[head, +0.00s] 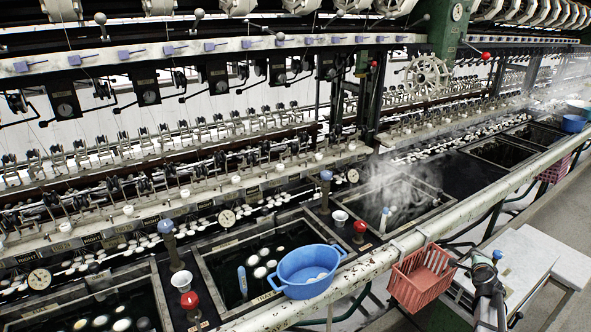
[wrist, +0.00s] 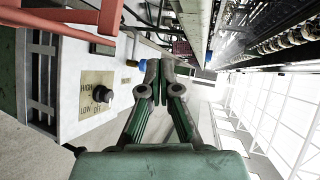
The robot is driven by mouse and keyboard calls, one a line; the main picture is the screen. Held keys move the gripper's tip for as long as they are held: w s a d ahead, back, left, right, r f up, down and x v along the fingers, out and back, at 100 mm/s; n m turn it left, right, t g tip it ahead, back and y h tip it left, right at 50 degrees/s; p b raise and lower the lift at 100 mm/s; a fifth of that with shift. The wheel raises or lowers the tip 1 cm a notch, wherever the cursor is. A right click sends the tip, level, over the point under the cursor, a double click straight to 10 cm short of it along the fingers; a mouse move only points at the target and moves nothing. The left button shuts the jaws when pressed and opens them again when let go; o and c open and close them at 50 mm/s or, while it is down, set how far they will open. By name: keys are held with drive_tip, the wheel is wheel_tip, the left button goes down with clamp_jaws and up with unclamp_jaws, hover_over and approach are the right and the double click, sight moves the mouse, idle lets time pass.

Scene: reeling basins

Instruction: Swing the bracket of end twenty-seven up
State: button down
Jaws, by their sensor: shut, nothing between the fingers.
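Rows of small metal brackets (head: 150,143) run along the reeling machine in the head view, above the basins. The labels are too small to read, so I cannot tell which bracket belongs to end twenty-seven. My gripper (wrist: 160,68) shows in the wrist view with its two dark green fingers closed together and nothing between them. Part of my arm shows at the lower right of the head view, in front of the machine beside a red basket. My gripper is well apart from the brackets.
A blue tub (head: 308,272) and the red basket (head: 424,283) sit along the pale front rail (head: 390,248). Basins (head: 262,262) hold cocoons, and steam rises over one. A white box (head: 512,262) stands at the right. A control knob (wrist: 98,95) is left of my gripper.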

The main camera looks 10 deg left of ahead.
sight(254, 159)
drive_tip(key=w+d+r+m+t+h, duration=0.1)
drive_tip(key=w+d+r+m+h, duration=0.2)
drive_tip(key=r, duration=0.6)
drive_tip(key=w+d+r+m+t+h, duration=0.15)
drive_tip(key=w+d+r+m, duration=0.3)
drive_tip(key=r, duration=0.45)
drive_tip(key=w+a+r+y, duration=0.1)
drive_tip(key=w+a+y, duration=0.15)
drive_tip(key=a, duration=1.05)
drive_tip(key=w+a+r+y+p, duration=0.15)
drive_tip(key=a+y, duration=0.25)
drive_tip(key=a, duration=0.9)
drive_tip(key=w+a+y, duration=0.3)
drive_tip(key=a, duration=1)
drive_tip(key=s+a+g+y+p, duration=0.1)
drive_tip(key=s+a+g+y, duration=0.3)
drive_tip(key=a, duration=1.6)
drive_tip(key=s+a+g+y+p, duration=0.1)
drive_tip(key=s+a+y, duration=0.5)
drive_tip(key=a, duration=1.4)
drive_tip(key=w+a+h+p, duration=0.1)
drive_tip(key=w+a+p, duration=0.3)
drive_tip(key=w+a, duration=0.4)
drive_tip(key=shift+w+a+r, duration=0.3)
drive_tip(key=shift+a+r, duration=0.05)
drive_tip(key=shift+a, duration=0.2)
drive_tip(key=shift+w+r+n, duration=0.15)
drive_tip(key=shift+r+n, duration=0.05)
drive_tip(key=shift+n, duration=0.05)
